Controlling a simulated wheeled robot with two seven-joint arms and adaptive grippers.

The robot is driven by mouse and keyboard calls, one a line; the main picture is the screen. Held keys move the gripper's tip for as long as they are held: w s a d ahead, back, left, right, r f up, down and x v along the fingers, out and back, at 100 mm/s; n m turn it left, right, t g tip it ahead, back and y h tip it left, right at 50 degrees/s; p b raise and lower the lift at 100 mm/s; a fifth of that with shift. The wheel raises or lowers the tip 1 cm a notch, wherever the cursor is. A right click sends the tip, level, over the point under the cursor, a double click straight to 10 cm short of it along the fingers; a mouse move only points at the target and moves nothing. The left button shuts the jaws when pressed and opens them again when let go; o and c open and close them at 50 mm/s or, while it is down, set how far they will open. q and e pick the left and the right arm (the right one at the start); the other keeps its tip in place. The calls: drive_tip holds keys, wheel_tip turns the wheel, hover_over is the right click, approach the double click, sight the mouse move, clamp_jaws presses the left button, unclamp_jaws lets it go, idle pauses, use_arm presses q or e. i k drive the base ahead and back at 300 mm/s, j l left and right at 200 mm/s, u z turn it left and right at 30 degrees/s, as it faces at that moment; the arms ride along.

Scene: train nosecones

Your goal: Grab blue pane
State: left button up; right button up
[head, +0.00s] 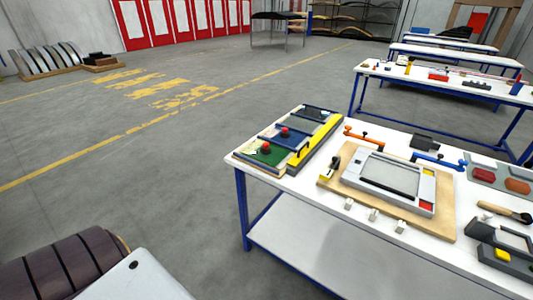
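A blue pane (292,139) with a red knob lies in a tray (279,172) at the left end of the nearest white table (308,188). A green pane (268,156) with a red knob lies in front of it, and a dark grey pane (315,117) lies behind it. Small dark handles and the knobs cover parts of the panes. Neither of my grippers is in the head view, so I cannot see where they are or whether they hold anything.
A yellow bar (322,137) runs along the tray's right side. A grey frame (389,178) sits on a wooden board (342,179), with orange (364,135) and blue (437,160) clamps behind. More tables stand at back right. Floor left of the table is open.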

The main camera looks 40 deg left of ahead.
sight(290, 138)
drive_tip(key=k+j+z, duration=0.1)
drive_tip(key=j+z, duration=0.2)
drive_tip(key=j, duration=0.3)
drive_tip(key=k+j+z, duration=0.2)
drive_tip(key=j+z, duration=0.15)
drive_tip(key=j, duration=0.2)
drive_tip(key=k+j+z, duration=0.3)
drive_tip(key=j, duration=0.25)
drive_tip(key=k+j+z, duration=0.65)
drive_tip(key=j, duration=0.2)
drive_tip(key=i, duration=0.05)
